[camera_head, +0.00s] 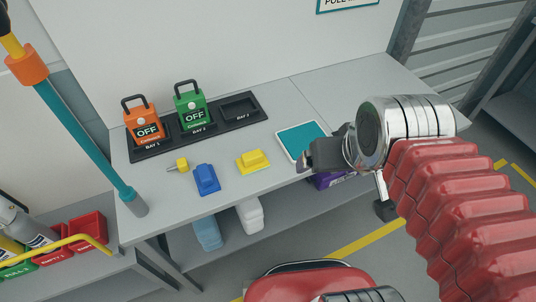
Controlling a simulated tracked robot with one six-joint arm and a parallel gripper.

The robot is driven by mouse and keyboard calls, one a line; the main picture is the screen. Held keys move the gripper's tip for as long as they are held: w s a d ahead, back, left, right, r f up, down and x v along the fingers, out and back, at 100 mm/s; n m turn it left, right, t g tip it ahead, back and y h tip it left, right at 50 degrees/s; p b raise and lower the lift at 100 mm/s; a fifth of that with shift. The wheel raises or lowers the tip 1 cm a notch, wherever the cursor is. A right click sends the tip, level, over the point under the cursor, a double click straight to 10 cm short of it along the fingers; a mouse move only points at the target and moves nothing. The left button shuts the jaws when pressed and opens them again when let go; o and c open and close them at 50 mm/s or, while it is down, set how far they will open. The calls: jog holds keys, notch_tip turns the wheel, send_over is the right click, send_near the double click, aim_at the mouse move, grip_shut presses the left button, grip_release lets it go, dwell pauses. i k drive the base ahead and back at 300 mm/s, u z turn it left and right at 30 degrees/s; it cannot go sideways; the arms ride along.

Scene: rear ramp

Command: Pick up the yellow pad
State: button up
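The yellow pad (253,162) is a block with a raised top. It lies on the grey bench (215,222), right of a similar blue pad (207,180). My gripper (305,160) shows at the end of my red arm, to the right of the yellow pad and apart from it. It is dark and seen from the side, over the bench's front edge by the teal panel. Its fingers overlap in this view, so I cannot tell whether it is open or shut. I see nothing held in it.
A teal panel (301,138) lies behind my gripper. A small yellow-and-grey piece (180,166) lies left of the blue pad. A black tray (172,152) holds orange (142,124) and green (190,106) handled boxes. A teal pole (85,145) stands at left.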

aim_at(256, 160)
jog(key=z, duration=0.7)
jog(key=k, duration=0.7)
jog(key=u, duration=0.9)
jog(key=i, duration=1)
jog(key=z, duration=0.1)
jog(key=k, duration=0.5)
jog(key=u, duration=0.1)
